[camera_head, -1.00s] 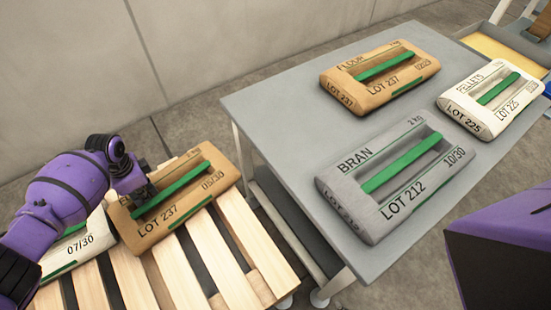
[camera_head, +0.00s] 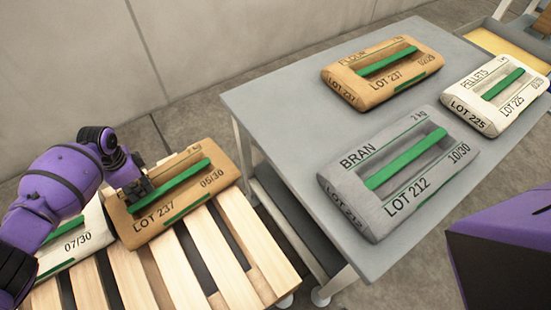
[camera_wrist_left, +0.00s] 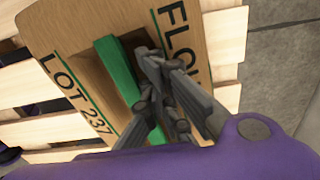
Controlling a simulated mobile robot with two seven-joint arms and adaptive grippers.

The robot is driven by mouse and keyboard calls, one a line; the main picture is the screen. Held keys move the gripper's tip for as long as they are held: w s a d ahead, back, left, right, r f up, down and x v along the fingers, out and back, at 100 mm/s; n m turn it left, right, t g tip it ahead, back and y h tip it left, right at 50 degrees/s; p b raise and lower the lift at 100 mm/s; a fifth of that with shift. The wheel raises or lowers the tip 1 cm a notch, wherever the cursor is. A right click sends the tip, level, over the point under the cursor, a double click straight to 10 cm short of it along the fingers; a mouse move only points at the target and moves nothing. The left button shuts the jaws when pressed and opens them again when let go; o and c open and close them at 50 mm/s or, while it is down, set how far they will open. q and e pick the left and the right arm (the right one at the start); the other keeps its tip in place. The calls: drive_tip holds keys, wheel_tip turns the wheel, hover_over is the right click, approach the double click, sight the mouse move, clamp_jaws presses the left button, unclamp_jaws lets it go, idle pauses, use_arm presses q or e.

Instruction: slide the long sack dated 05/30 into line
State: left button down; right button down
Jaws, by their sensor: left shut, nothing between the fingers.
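The long brown sack dated 05/30 (camera_head: 205,205) lies on the wooden pallet at the left, marked LOT 237, with a green strip along its middle. In the left wrist view the sack (camera_wrist_left: 85,65) shows FLO and LOT 237 lettering. My left gripper (camera_head: 137,190) is shut and empty at the sack's left part, beside the green strip. In the left wrist view the gripper (camera_wrist_left: 150,100) is over the sack's recess by the strip; whether it touches cannot be told. A white sack dated 07/30 (camera_head: 80,243) lies left of the brown one, partly hidden by my arm. My right gripper is not in view.
The pallet (camera_head: 215,260) has bare slats in front. A grey table (camera_head: 290,110) at the right carries a brown flour sack (camera_head: 385,75), a white pellets sack (camera_head: 470,108) and a grey bran sack (camera_head: 385,215). A wall stands behind.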

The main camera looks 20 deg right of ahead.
sight(172, 161)
use_arm(q)
drive_tip(key=shift+w+a+f+b, duration=0.1)
drive_tip(key=shift+w+a+b, duration=0.05)
drive_tip(key=shift+w+b, duration=0.65)
drive_tip(key=shift+w+a+b, duration=0.1)
drive_tip(key=shift+w+b, duration=0.25)
drive_tip(key=shift+w, duration=0.05)
drive_tip(key=shift+w+d, duration=0.2)
drive_tip(key=shift+d, duration=2.4)
drive_tip(key=shift+w+d+b, duration=0.15)
drive_tip(key=shift+d+b, duration=0.15)
drive_tip(key=shift+d, duration=1.55)
drive_tip(key=shift+w+d+b, duration=0.15)
drive_tip(key=shift+d+b, duration=0.15)
drive_tip(key=shift+d, duration=1.55)
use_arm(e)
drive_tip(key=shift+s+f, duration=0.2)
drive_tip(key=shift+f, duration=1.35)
